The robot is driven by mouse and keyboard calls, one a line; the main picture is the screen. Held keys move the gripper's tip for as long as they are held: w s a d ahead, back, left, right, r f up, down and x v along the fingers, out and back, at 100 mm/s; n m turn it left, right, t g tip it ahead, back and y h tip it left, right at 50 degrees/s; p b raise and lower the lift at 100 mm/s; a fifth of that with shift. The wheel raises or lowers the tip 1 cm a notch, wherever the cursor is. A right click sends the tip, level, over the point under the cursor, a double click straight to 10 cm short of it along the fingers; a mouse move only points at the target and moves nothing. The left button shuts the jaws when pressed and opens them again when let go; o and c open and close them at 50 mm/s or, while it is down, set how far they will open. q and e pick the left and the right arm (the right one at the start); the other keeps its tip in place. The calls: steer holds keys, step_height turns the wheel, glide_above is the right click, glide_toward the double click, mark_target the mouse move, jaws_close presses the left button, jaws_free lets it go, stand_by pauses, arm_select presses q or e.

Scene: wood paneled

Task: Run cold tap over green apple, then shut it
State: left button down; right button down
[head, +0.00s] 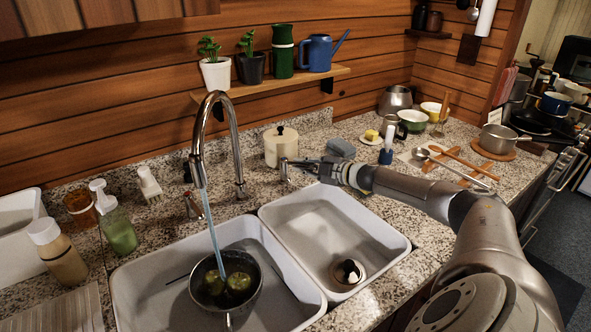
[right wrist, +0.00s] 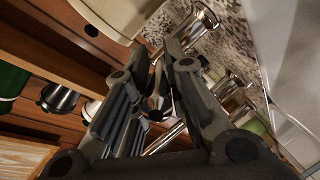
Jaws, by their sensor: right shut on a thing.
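Two green apples, one at the left (head: 213,283) and one at the right (head: 239,282), lie in a dark round strainer (head: 258,291) in the left sink basin. A stream of water (head: 213,235) runs from the tall curved chrome faucet (head: 236,140) down onto them. My right gripper (head: 296,166) reaches across the right basin to the chrome tap handle (head: 284,172) right of the faucet. In the right wrist view, my right gripper (right wrist: 160,62) is shut on that handle, shown as a metal piece (right wrist: 157,95) between the fingers. My left gripper is out of view.
Another tap handle (head: 192,206) stands left of the faucet. A cream lidded pot (head: 281,148) is close behind my right gripper, and a grey-blue sponge (head: 341,148) is beside it. Soap bottles (head: 118,232) stand at the left. The right basin (head: 325,225) is empty apart from its drain.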

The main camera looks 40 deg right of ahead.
steer(key=shift+d+n+y, duration=0.2)
steer(key=shift+n+y, duration=0.1)
steer(key=shift+y, duration=0.1)
steer(key=shift+b, duration=0.3)
steer(key=c, duration=1.5)
jaws_free()
steer(key=shift+o, duration=0.2)
steer(key=v, duration=1.2)
steer(key=shift+d, duration=0.15)
